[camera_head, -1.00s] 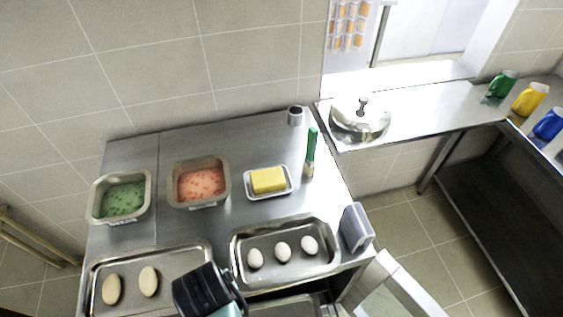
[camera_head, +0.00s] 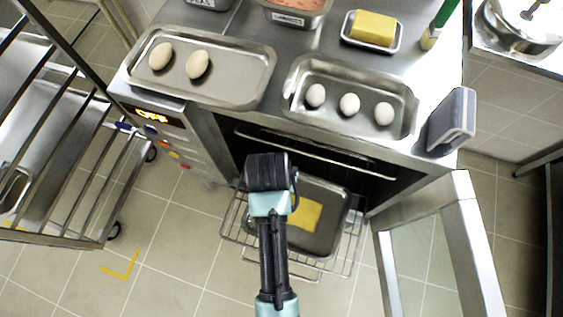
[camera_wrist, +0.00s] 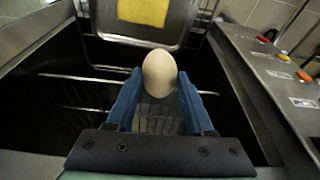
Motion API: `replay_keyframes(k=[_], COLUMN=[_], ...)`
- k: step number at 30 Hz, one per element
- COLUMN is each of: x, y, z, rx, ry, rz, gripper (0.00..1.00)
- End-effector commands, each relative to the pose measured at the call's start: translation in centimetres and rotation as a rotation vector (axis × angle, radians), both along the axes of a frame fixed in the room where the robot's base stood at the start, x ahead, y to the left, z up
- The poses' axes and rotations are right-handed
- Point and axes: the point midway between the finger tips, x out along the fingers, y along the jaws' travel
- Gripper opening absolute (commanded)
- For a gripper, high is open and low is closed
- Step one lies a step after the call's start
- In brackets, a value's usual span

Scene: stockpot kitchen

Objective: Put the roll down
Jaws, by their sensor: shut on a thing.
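My gripper (camera_wrist: 160,84) is shut on a pale, egg-shaped roll (camera_wrist: 159,70), with one blue finger on each side of it. In the head view my gripper (camera_head: 267,172) hangs over the open oven front, and its body hides the held roll. A dark metal tray (camera_head: 335,238) with a yellow square (camera_head: 306,215) lies on the pulled-out oven rack (camera_head: 237,222). In the wrist view the tray (camera_wrist: 112,27) and yellow square (camera_wrist: 143,11) lie beyond the roll. The roll appears held above the rack, apart from the tray.
Two rolls lie in the left counter tray (camera_head: 238,85), three smaller pale ones in the right tray (camera_head: 330,113). The open oven door (camera_head: 425,255) stands at right. A wheeled rack (camera_head: 75,200) stands at left. A grey container (camera_head: 452,122) sits at the counter's right corner.

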Motion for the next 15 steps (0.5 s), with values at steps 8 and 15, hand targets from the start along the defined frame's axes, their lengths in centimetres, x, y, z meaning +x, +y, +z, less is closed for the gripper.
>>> replay_keyframes(k=[8, 15], x=[-0.5, -0.8], y=[0.0, 0.0], z=[-9.6, -16.1], rx=[-0.004, -0.007], ry=[0.000, -0.006], rz=[-0.088, -0.162], gripper=[0.00, 0.00])
